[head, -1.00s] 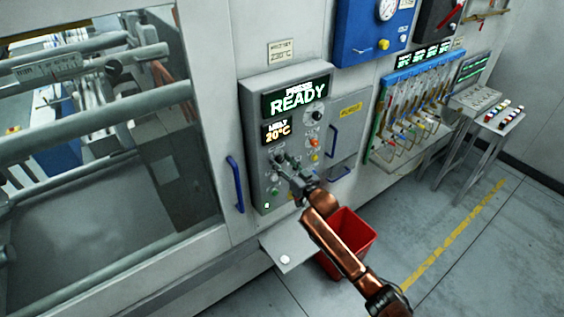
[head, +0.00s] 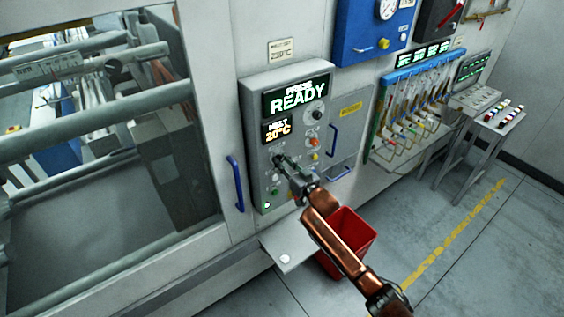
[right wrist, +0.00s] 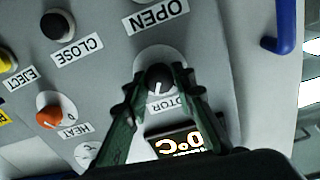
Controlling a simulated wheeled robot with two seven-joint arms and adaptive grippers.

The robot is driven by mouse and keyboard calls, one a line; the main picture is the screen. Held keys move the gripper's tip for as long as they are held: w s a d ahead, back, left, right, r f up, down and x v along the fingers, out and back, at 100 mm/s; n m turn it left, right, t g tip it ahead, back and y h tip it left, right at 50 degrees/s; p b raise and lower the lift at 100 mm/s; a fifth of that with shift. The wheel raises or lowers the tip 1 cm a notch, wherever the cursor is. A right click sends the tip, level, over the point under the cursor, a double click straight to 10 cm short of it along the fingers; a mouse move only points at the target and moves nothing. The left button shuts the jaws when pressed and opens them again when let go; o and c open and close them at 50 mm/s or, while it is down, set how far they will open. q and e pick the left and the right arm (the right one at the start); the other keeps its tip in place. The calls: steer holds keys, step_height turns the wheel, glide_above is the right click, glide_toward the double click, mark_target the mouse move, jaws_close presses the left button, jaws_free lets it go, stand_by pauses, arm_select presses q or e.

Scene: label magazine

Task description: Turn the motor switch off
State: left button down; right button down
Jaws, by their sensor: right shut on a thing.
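The motor switch (right wrist: 160,78) is a black round knob with a white pointer line on a pale round plate, on the grey control panel (right wrist: 215,75). Its label is partly covered by a finger, with "OTOR" readable. In the right wrist view, which is upside down, the pointer line runs nearly vertical. My right gripper (right wrist: 155,88) is shut on the knob, one dark green finger on each side. In the head view the right gripper (head: 281,160) is at the panel's middle left, and its fingers mostly hide the knob. My left gripper is not in view.
The panel display (head: 297,95) reads PRESS READY and 20°C. An orange heat knob (right wrist: 50,115) and the close (right wrist: 57,24) and eject (right wrist: 7,60) buttons are nearby. A blue handle (head: 235,184) stands left of the panel. A red bin (head: 347,240) is below.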

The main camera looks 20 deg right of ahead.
steer(key=n+b, duration=0.1)
steer(key=n, duration=0.3)
steer(key=n+b, duration=0.1)
steer(key=n, duration=0.2)
steer(key=shift+f+n, duration=0.1)
steer(key=shift+n, duration=0.2)
steer(key=n+b, duration=0.1)
steer(key=n, duration=0.5)
steer(key=shift+b, duration=0.35)
steer(key=shift+n, duration=0.3)
steer(key=c, duration=1.6)
jaws_free()
